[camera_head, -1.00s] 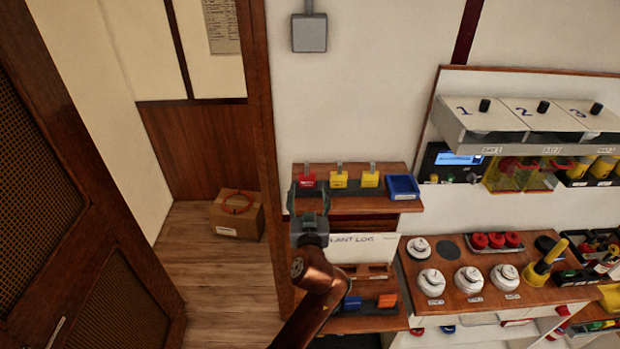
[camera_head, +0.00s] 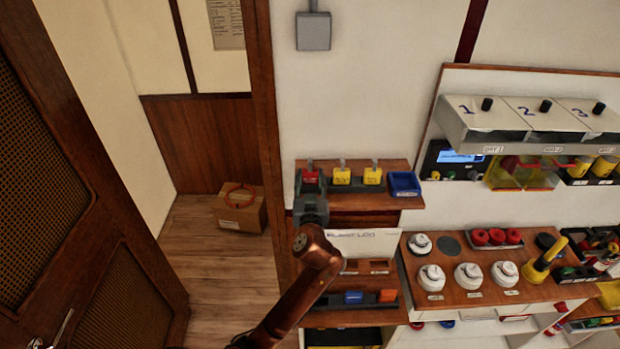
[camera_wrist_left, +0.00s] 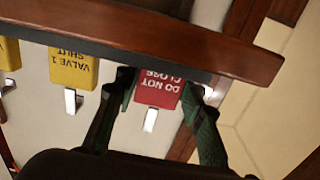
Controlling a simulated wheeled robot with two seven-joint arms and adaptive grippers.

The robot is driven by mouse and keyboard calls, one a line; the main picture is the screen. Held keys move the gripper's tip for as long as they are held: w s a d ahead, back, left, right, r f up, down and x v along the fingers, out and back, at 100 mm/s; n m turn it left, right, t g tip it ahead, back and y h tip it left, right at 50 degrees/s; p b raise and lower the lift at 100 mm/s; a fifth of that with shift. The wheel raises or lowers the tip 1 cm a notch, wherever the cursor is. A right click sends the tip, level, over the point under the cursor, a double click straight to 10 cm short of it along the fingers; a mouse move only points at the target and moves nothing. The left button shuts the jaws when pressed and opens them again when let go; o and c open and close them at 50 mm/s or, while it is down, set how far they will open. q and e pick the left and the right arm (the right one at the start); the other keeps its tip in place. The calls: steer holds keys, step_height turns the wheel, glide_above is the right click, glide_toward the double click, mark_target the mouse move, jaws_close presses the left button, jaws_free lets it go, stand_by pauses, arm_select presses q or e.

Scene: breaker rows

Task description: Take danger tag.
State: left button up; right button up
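The red danger tag (camera_head: 310,177) hangs at the left end of the upper wooden shelf. In the left wrist view it (camera_wrist_left: 160,93) appears upside down and reads "DO NOT CLOSE". My left gripper (camera_head: 311,188) is at the tag, in front of the shelf. In the left wrist view its two open fingers (camera_wrist_left: 158,90) stand one on each side of the tag, with gaps visible. I cannot tell whether either finger touches it. My right gripper is not in view.
Two yellow tags (camera_head: 342,176) (camera_head: 372,176) hang right of the red one; the nearer reads "VALVE 1 SHUT" in the wrist view (camera_wrist_left: 73,66). A blue bin (camera_head: 404,185) sits at the shelf's right end. A door post (camera_head: 262,100) stands close at left.

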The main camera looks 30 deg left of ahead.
mark_target(310, 171)
arm_select(q)
steer(key=c, duration=0.5)
steer(key=shift+c, duration=0.7)
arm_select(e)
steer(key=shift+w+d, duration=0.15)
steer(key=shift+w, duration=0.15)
arm_select(q)
steer(key=shift+r, duration=0.15)
steer(key=shift+r, duration=0.3)
step_height(310, 171, up, 2)
steer(key=shift+r+b, duration=0.1)
steer(key=shift+b, duration=0.25)
steer(key=s+a+r+p, duration=0.3)
steer(key=s+r+p, duration=0.3)
steer(key=s+r, duration=0.4)
steer(key=s, duration=0.3)
steer(key=shift+s+a, duration=0.15)
steer(key=shift+s, duration=0.15)
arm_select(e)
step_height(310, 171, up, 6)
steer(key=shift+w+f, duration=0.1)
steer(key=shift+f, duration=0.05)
